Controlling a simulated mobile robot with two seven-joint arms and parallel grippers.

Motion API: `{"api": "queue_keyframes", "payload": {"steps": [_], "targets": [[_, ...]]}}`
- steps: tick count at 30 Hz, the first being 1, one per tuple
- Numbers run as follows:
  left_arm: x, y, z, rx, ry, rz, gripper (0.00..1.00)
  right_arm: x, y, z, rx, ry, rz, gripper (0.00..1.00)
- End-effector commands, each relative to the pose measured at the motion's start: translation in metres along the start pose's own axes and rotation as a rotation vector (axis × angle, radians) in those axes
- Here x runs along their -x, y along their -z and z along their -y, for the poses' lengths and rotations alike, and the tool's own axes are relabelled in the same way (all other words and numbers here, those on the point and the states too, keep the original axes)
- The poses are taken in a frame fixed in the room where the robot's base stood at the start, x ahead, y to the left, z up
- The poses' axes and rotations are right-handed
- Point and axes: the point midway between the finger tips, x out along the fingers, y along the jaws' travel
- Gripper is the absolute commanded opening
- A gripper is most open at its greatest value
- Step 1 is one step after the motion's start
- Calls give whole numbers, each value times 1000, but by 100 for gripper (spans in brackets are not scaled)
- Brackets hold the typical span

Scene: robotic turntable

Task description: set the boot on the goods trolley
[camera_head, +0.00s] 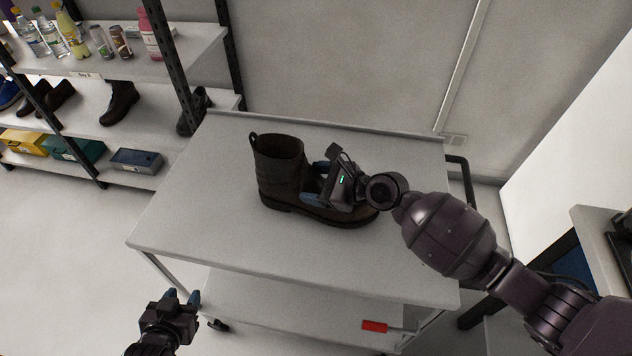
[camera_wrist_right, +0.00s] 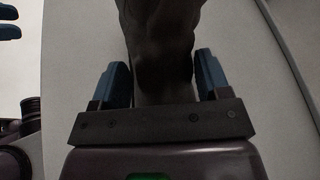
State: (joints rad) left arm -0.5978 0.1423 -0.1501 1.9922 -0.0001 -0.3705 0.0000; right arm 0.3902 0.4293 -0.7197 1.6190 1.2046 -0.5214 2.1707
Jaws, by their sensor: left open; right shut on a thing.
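The dark brown boot (camera_head: 278,168) is upright over the goods trolley's grey top (camera_head: 210,210), its shaft to the left and toe to the right. Its sole appears to touch the top, though a tiny gap cannot be ruled out. My right gripper (camera_head: 317,183) is shut on the boot, with a blue finger on either side of its front part; the gripper hides part of the toe. In the right wrist view the boot (camera_wrist_right: 162,45) lies between the two fingers. My left gripper (camera_head: 183,297) is open and empty, low in front of the trolley's left front corner.
A shelf rack (camera_head: 185,60) with bottles, cans, shoes and boxes stands at the back left. The trolley's lower deck (camera_head: 270,305) shows a red item (camera_head: 374,326). The trolley top around the boot is clear. A wall is behind.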

Motion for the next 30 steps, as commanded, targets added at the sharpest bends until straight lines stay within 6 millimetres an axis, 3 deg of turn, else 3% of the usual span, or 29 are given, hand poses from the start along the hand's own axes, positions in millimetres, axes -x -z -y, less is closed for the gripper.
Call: {"api": "queue_keyframes", "payload": {"steps": [3,4,9,20,30], "targets": [[0,0,0,0,0,-2,43,-1,0,0,1,1,3,27],[0,0,0,0,0,-2,43,-1,2,-1,0,0,0,73],[0,0,0,0,0,-3,43,-1,1,0,0,0,0,96],[1,-2,0,0,1,4,43,4,0,0,0,0,-1,96],[4,-1,1,0,1,8,43,60,0,0,0,0,-2,96]]}}
